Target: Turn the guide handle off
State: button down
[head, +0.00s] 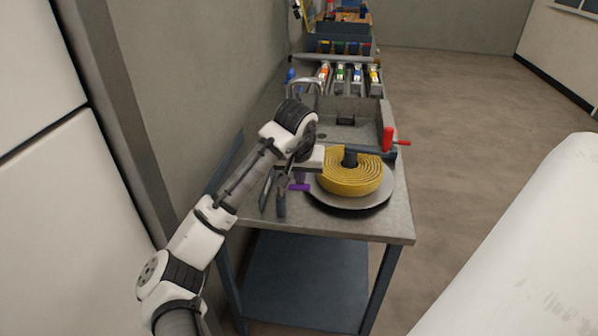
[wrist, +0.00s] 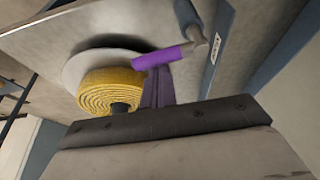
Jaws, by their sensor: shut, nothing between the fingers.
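A bright purple cylindrical handle (wrist: 166,56), which looks like the guide handle, sits on a grey pivot piece above the bench. In the head view this handle (head: 299,187) shows just left of the yellow coil, partly hidden by my arm. My gripper (head: 300,180) points down at it from above, its fingers small and hard to make out. In the wrist view my gripper (wrist: 155,72) shows as dark purple fingers, closed together and empty. Their tips overlap the handle's lower edge in the picture; I cannot tell if they touch it.
A yellow coiled hose (head: 350,172) lies on a round grey plate (head: 383,190) right of my gripper. A red valve handle (head: 389,139) is at the bench's right edge. A sink basin (head: 350,134) lies behind. The wall is close on the left; the right floor is open.

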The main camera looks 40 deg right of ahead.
jog(key=shift+s+a+m, duration=0.1)
jog(key=shift+s+m, duration=0.05)
jog(key=shift+m, duration=0.25)
dwell(0.4)
